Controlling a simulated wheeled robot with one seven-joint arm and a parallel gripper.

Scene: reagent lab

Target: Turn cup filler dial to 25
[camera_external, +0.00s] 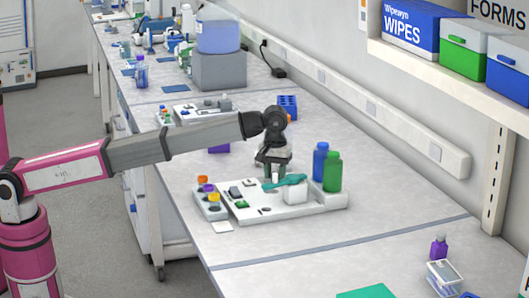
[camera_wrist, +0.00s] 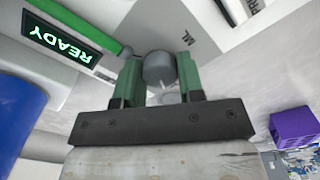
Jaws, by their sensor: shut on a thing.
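The cup filler is a white device (camera_external: 330,200) on the bench, with a teal arm-like part (camera_external: 285,181) on top. In the wrist view its dark display (camera_wrist: 62,38) reads READY, upside down. A grey round dial (camera_wrist: 159,68) sits on its face, near a label that seems to read ML (camera_wrist: 188,38). My gripper (camera_wrist: 160,82) has its two green fingers closed on either side of the dial. No dial number is legible. In the external view my gripper (camera_external: 271,172) is over the device and hides the dial.
A blue bottle (camera_external: 320,161) and a green bottle (camera_external: 332,173) stand at the device's back right. Small coloured-capped vials (camera_external: 208,197) sit at its left. A purple box (camera_external: 218,149) and a blue rack (camera_external: 288,105) are farther back.

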